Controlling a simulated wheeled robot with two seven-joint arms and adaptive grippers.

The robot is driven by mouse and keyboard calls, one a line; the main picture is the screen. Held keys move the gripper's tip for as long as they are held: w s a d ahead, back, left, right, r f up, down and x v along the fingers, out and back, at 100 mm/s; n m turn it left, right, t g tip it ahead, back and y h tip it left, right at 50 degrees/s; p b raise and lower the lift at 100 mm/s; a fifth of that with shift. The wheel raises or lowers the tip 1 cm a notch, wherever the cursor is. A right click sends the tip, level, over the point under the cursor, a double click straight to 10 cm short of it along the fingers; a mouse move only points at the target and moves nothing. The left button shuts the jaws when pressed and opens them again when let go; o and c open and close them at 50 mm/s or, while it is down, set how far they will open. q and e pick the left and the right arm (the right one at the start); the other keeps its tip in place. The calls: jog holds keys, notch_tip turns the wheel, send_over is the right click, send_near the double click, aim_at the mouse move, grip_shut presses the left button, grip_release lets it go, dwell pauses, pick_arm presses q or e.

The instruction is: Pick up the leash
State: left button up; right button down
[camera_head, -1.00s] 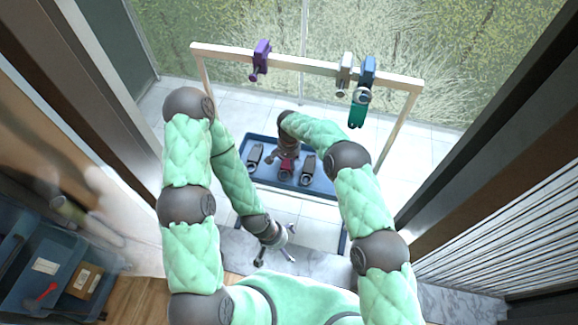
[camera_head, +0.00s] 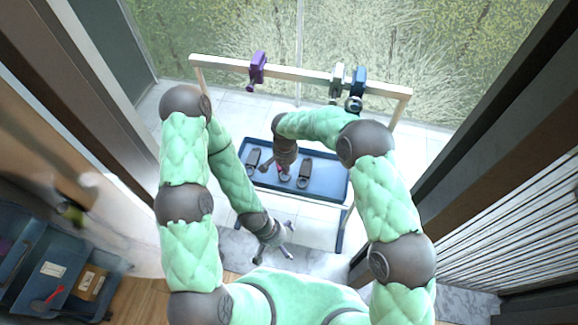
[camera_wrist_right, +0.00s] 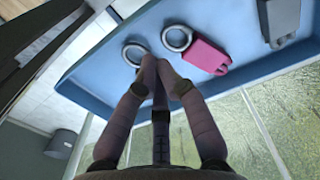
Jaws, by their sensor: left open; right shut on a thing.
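My right gripper (camera_wrist_right: 157,70) is shut over the blue tray; its fingertips meet beside a grey ring (camera_wrist_right: 135,53). The body of this ringed piece, which I take for the leash, is hidden behind the fingers. A pink piece with a ring (camera_wrist_right: 207,56) lies next to it in the tray, and a grey ringed piece (camera_wrist_right: 280,20) lies further right. My left gripper (camera_head: 279,254) is open and empty, low in front of the tray.
The blue tray (camera_head: 325,183) stands below a pale wooden rail (camera_head: 300,69). The rail carries a purple clamp (camera_head: 257,70), a white clamp (camera_head: 337,80) and a blue clamp (camera_head: 358,84). Dark frames close in both sides. A blue bin (camera_head: 25,290) stands at lower left.

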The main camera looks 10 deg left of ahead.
jog(key=s+d+r+p, duration=0.1)
jog(key=s+r, duration=0.1)
jog(key=s, duration=0.4)
jog(key=shift+r, duration=0.4)
jog(key=c, duration=1.2)
grip_release()
jog(key=shift+a, duration=0.1)
jog(key=o, duration=0.8)
jog(key=shift+d, duration=0.3)
jog(key=shift+a, duration=0.1)
